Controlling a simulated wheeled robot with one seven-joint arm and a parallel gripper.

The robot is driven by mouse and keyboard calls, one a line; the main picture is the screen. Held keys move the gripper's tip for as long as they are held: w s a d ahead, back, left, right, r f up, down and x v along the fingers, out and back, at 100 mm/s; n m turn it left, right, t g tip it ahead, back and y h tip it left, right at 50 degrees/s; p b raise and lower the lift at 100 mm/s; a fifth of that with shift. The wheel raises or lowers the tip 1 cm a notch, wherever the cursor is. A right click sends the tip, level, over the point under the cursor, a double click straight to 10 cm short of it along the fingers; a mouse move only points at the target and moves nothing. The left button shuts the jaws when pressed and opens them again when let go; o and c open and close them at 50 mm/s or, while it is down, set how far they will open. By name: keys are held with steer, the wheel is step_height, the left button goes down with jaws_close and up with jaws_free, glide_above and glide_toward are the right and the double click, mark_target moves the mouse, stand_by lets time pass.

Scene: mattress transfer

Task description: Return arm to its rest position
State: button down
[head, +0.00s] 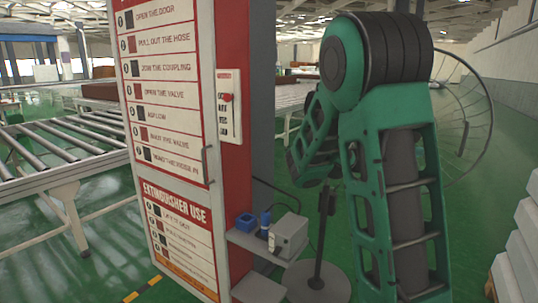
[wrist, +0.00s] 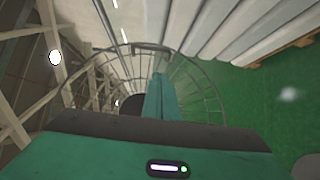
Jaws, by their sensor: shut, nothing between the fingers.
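My green arm is folded on the right side of the head view, its upper link large and close to the camera. A second link angles down and left behind it. My gripper cannot be made out in the head view. In the wrist view my gripper (wrist: 161,98) shows as two narrow teal fingers side by side, shut and empty. The broad teal housing below them fills the bottom of that view.
A round wire cage (head: 474,112) stands behind my arm; it surrounds the fingers in the wrist view (wrist: 205,75). A red and white cabinet (head: 165,130) and a roller conveyor (head: 75,150) are left. White stacked slabs (head: 520,245) stand at the right edge.

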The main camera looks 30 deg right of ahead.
steer(key=s+a+f+m+t+y, duration=0.1)
steer(key=s+a+f+y, duration=0.15)
steer(key=f, duration=0.25)
steer(key=s+a+f+m+y, duration=0.2)
steer(key=f+y, duration=0.2)
steer(key=f, duration=0.2)
steer(key=s+a+f+m+t+y, duration=0.1)
steer(key=s+a+f+y, duration=0.2)
steer(key=f, duration=0.2)
steer(key=s+a+f+y, duration=0.1)
steer(key=s+a+y, duration=0.1)
steer(key=a, duration=0.5)
steer(key=s+a+f+y, duration=0.1)
steer(key=s+a+y, duration=0.1)
steer(key=a, duration=0.5)
steer(key=s+a+f+t+y, duration=0.1)
steer(key=s+a+f+y, duration=0.1)
steer(key=a+y, duration=0.2)
steer(key=a, duration=0.3)
steer(key=shift+s+a+m, duration=0.25)
steer(key=shift+m, duration=0.05)
